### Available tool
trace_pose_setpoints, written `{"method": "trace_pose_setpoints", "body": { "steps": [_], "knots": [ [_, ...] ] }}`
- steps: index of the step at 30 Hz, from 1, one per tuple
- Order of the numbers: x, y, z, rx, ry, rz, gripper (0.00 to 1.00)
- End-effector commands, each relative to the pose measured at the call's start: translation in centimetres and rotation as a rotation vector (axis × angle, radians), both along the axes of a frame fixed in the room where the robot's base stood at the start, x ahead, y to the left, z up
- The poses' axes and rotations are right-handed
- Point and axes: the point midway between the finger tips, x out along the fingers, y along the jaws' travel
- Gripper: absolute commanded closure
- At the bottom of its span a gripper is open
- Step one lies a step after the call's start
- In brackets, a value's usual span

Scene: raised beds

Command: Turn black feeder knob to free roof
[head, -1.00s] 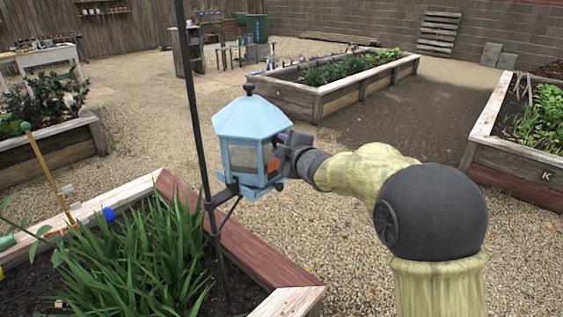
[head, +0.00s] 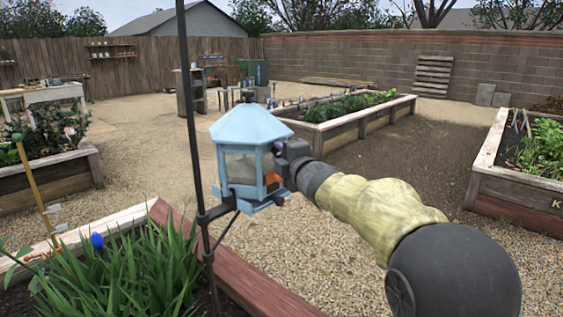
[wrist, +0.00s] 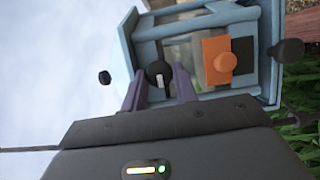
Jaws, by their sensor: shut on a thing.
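The feeder (head: 248,150) is a light-blue lantern shape with a pointed roof (head: 250,124), on a dark pole at the middle left of the head view. In the wrist view it lies sideways. There, a round black knob (wrist: 158,75) with a white mark sits near the roof edge, between the purple fingers of my gripper (wrist: 159,88). The gripper is shut on this knob. In the head view my gripper (head: 283,162) is at the feeder's right side and hides the knob. An orange plate with an orange knob (wrist: 224,62) is beside it.
Another black knob (wrist: 288,50) is near the feeder's base, right in the wrist view. The dark pole (head: 196,130) stands close left of the feeder. A planted raised bed (head: 140,260) is below. Other beds stand behind and right, with gravel (head: 330,245) between.

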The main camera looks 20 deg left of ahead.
Motion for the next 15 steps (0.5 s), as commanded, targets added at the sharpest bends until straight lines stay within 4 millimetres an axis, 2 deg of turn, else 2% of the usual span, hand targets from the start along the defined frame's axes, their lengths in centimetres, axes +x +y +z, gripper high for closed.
{"method": "trace_pose_setpoints", "body": {
  "steps": [11,12,15],
  "knots": [
    [-0.02,0.06,-0.21,-0.006,-0.001,0.001,0.94],
    [-0.01,0.06,-0.22,-0.006,-0.001,0.001,0.67],
    [0.00,0.05,-0.19,-0.004,-0.001,0.001,0.51]
  ]
}}
